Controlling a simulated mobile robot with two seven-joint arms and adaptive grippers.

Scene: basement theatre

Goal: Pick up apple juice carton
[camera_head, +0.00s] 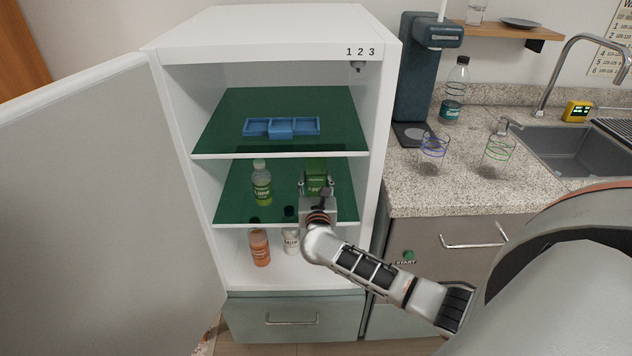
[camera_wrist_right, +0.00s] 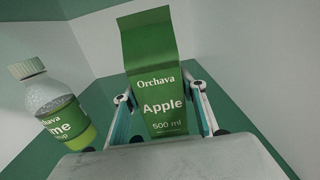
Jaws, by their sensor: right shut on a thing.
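The apple juice carton (camera_head: 317,172) is green and stands upright on the middle green shelf of the open white fridge. In the right wrist view the carton (camera_wrist_right: 155,85) shows the words "Orchava Apple 500 ml". My right gripper (camera_head: 317,188) reaches into the fridge in front of it. In the wrist view the right gripper's fingers (camera_wrist_right: 165,110) are on both sides of the carton's lower part, shut on it. I cannot tell whether the carton's base touches the shelf. My left gripper is not in view.
A lime syrup bottle (camera_head: 262,184) stands left of the carton on the same shelf, also in the wrist view (camera_wrist_right: 58,110). An orange bottle (camera_head: 259,247) and a white one (camera_head: 291,238) stand below. A blue tray (camera_head: 281,128) lies above. The fridge door (camera_head: 90,190) is open left.

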